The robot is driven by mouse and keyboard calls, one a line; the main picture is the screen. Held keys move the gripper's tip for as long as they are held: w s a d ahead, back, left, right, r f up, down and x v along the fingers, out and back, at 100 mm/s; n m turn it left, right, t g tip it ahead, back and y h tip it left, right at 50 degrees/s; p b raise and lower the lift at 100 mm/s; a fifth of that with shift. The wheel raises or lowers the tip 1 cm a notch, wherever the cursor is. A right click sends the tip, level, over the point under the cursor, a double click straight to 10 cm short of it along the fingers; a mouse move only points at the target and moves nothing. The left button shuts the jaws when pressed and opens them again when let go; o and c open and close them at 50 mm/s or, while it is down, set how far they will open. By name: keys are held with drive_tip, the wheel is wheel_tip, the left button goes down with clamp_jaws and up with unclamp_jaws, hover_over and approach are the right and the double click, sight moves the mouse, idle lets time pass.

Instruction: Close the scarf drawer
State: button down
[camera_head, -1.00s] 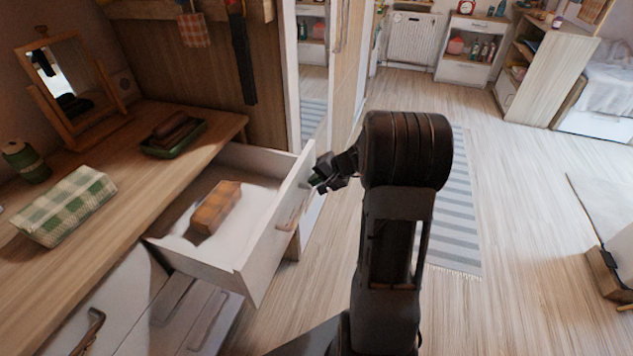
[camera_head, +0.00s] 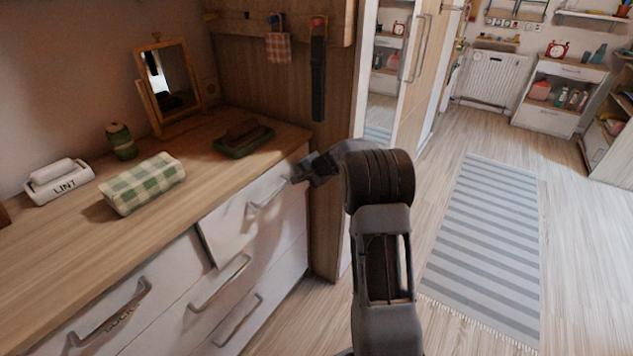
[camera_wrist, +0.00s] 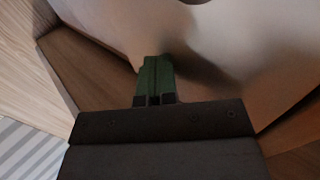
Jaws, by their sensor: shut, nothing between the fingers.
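The scarf drawer (camera_head: 240,226) is the white top drawer at the right end of the wooden dresser, with a metal handle (camera_head: 266,192). Its front is pushed in under the top, flush or almost flush; a slight step seems to show at its lower left edge. Its inside and the scarf are hidden. My gripper (camera_head: 302,172) is at the right end of this front. In the wrist view my green fingertips (camera_wrist: 153,78) are shut together with nothing between them, against or very near the white front (camera_wrist: 215,50); contact cannot be told.
The dresser top (camera_head: 60,255) holds a mirror, a dark green tray (camera_head: 243,140), a green checked cloth bundle (camera_head: 143,184) and a lint roller holder (camera_head: 58,182). Other drawers below and left look shut. A striped rug (camera_head: 485,240) lies on open floor at the right.

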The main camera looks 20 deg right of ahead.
drive_tip(key=shift+w+a+r, duration=0.15)
drive_tip(key=shift+w+a, duration=0.65)
drive_tip(key=shift+w, duration=0.2)
drive_tip(key=shift+r, duration=0.1)
